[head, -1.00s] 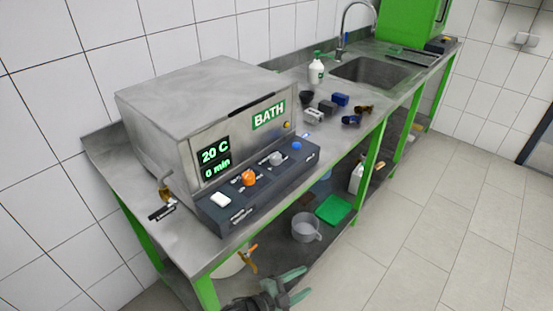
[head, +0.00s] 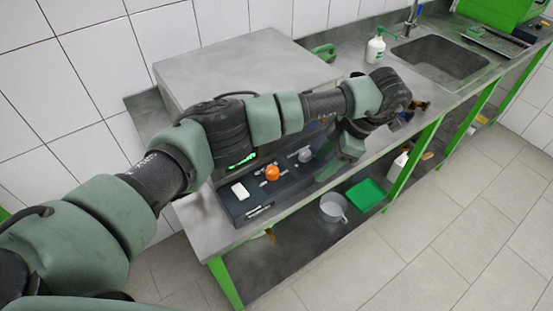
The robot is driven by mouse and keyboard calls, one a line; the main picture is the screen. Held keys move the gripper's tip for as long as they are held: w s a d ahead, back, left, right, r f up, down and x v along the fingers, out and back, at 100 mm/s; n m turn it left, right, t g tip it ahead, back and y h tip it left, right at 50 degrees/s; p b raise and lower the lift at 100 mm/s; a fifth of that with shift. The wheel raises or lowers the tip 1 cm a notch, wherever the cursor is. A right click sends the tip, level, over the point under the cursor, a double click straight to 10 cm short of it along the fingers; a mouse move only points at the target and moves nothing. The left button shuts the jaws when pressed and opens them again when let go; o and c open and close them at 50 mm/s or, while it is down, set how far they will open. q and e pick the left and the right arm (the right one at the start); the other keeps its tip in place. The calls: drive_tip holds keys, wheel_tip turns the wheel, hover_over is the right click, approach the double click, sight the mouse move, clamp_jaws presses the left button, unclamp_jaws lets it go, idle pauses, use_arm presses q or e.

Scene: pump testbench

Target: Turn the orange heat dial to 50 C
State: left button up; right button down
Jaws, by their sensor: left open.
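The orange heat dial (head: 272,173) sits on the dark sloped control panel (head: 258,203) at the front of the steel bath (head: 235,62). My left arm crosses in front of the bath and hides most of its display; only a sliver of green text (head: 241,161) shows. The temperature reading is hidden. My left gripper (head: 326,168) is open and empty, bent back toward the panel from the right. It is right of the orange dial and apart from it, near the grey dial (head: 305,155). My right gripper is not in view.
A white switch (head: 240,191) is left of the orange dial. A white bottle (head: 376,46) and a sink (head: 440,58) are farther right on the steel bench. A grey jug (head: 333,208) and a green tray (head: 366,194) are on the lower shelf.

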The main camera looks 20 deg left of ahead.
use_arm(q)
drive_tip(key=p, duration=0.6)
approach(272, 170)
drive_tip(key=x, duration=0.5)
drive_tip(key=shift+p+x, duration=0.3)
drive_tip(key=shift+x, duration=0.85)
drive_tip(key=shift+a+f, duration=0.25)
drive_tip(key=shift+f, duration=0.4)
clamp_jaws()
